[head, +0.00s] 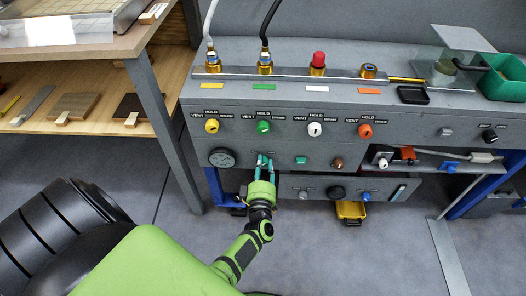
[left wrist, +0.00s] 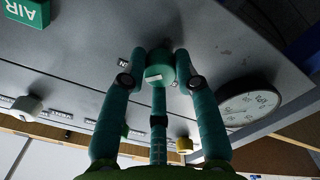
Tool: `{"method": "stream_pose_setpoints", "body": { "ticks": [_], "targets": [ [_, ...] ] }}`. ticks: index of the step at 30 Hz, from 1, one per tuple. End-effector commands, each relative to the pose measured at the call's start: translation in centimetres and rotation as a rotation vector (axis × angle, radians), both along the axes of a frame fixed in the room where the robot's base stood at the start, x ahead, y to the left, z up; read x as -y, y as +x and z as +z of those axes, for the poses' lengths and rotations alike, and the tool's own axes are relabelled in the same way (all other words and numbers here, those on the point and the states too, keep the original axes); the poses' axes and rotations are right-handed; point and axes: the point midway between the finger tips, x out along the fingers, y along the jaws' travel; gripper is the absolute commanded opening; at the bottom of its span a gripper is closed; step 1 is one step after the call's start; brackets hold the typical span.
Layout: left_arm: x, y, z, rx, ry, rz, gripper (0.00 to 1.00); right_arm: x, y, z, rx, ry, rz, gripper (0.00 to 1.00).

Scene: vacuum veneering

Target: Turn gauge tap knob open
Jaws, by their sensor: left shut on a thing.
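The green gauge tap knob (left wrist: 160,68) is on the lower front panel, between the fingertips of my left gripper in the left wrist view. A small white mark shows on its face. My left gripper (head: 264,161) is shut on the knob, with a finger on each side. My right gripper is not in view.
Above, a row holds yellow (head: 212,125), green (head: 263,127), white (head: 315,129) and orange (head: 366,131) knobs. A green button (head: 300,160) and a brown knob (head: 338,163) are to the right. A wooden shelf (head: 150,83) stands left.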

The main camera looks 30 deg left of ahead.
Motion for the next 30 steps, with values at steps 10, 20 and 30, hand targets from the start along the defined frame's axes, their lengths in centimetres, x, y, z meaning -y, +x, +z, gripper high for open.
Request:
{"method": "stream_pose_setpoints", "body": {
  "ticks": [10, 20, 30],
  "targets": [
    [-0.4, -0.3, -0.1, -0.003, 0.007, 0.010, 0.00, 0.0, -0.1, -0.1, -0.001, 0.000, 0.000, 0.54],
    [-0.2, -0.1, 0.0, -0.002, 0.005, 0.004, 0.54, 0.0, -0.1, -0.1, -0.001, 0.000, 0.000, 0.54],
    [1.4, -2.7, -0.1, -0.004, 0.001, 0.004, 0.54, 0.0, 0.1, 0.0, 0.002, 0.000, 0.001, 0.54]
  ]
}}
